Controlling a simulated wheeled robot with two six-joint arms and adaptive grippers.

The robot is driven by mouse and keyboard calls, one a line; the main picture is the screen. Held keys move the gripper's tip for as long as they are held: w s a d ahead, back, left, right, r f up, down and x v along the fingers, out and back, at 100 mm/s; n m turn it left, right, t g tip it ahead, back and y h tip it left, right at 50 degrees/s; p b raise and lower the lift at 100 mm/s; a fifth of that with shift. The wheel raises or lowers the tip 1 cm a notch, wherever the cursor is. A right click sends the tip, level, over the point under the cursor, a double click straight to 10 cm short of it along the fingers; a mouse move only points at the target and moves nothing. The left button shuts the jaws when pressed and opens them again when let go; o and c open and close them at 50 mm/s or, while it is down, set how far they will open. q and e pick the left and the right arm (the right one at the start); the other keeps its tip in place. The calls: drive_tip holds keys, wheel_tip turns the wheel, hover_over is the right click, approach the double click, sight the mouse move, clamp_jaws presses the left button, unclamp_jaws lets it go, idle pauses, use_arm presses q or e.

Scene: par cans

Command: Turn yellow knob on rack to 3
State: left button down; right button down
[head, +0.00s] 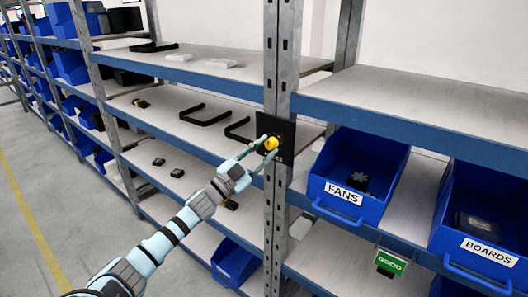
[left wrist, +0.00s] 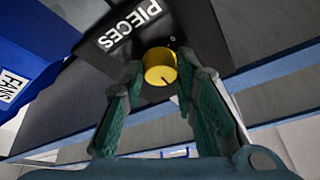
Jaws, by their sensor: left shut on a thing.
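The yellow knob (head: 271,143) sits on a black panel (head: 285,128) fixed to the grey rack post. In the left wrist view the knob (left wrist: 160,64) has a dark pointer line, and the panel (left wrist: 105,62) carries the white word PIECES. My left gripper (head: 266,146) reaches in from the lower left, its green-padded fingers on either side of the knob, shut on it. The fingers also show in the left wrist view (left wrist: 163,78). No scale number can be read, so the knob's setting is unclear. My right gripper is out of view.
Blue bins labelled FANS (head: 345,214) and BOARDS (head: 487,275) stand on the shelf right of the post (head: 280,60). A green GOOD sign (head: 391,262) hangs below. Black handles (head: 206,115) lie on the shelf left of the post. The aisle floor (head: 75,200) is clear.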

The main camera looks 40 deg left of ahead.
use_arm(q)
drive_tip(key=c, duration=1.3)
unclamp_jaws()
drive_tip(key=v, duration=1.2)
drive_tip(key=shift+s+a+r, duration=0.1)
